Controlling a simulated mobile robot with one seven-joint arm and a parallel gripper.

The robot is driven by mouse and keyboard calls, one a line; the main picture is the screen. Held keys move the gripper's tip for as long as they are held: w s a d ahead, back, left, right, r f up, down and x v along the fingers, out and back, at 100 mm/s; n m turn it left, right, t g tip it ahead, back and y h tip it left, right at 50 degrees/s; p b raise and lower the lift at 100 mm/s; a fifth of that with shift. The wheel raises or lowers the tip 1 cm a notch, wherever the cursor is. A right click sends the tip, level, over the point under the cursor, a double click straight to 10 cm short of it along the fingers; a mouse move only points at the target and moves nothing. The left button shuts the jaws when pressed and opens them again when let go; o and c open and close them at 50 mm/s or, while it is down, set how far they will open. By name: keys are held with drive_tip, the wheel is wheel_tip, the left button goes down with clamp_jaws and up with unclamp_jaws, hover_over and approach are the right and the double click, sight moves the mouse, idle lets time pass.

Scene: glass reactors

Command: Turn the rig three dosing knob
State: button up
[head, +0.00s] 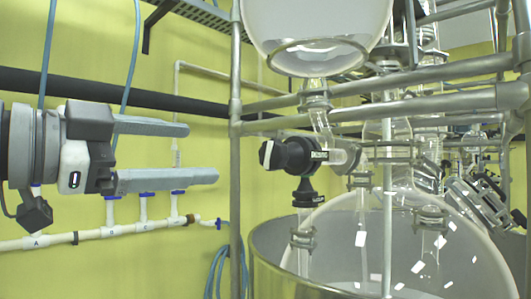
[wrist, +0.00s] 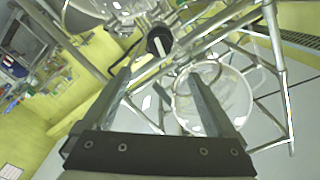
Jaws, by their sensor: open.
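The black dosing knob (head: 267,154) is on the left side of a black valve body (head: 298,155), below a large glass vessel (head: 318,30). A black knob with a pale bar across it (wrist: 158,40) shows in the wrist view beyond the fingertips, roughly between them. My gripper (head: 203,152) is open, level with the knob and to its left. Its two fingers point right, one above the other, with a clear gap between the tips and the knob. The open fingers also show in the wrist view (wrist: 157,75), with nothing between them.
A second black cap (head: 306,193) sits just under the valve. A metal frame post (head: 235,120) and rails (head: 430,103) surround the glassware. A round glass flask (head: 400,245) sits in a steel vessel (head: 268,250) below. White pipes with blue-handled taps (head: 143,223) run along the yellow wall.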

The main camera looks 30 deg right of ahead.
sight(268, 155)
drive_tip(key=p+x, duration=0.1)
drive_tip(key=x, duration=1.4)
drive_tip(key=shift+w+d+f+p, duration=0.1)
drive_tip(key=shift+d+p, duration=0.1)
drive_tip(key=shift+p, duration=0.1)
drive_tip(key=shift+c, duration=0.2)
drive_tip(key=c, duration=1.3)
drive_tip(key=shift+c, duration=0.2)
drive_tip(key=n+b, duration=0.2)
drive_tip(key=n, duration=0.1)
drive_tip(key=shift+f+n, duration=0.15)
drive_tip(key=shift+n, duration=0.25)
drive_tip(key=n+b, duration=0.1)
drive_tip(key=n, duration=0.8)
drive_tip(key=shift+w, duration=0.1)
drive_tip(key=shift+a+n, duration=0.1)
drive_tip(key=shift+n, duration=2.1)
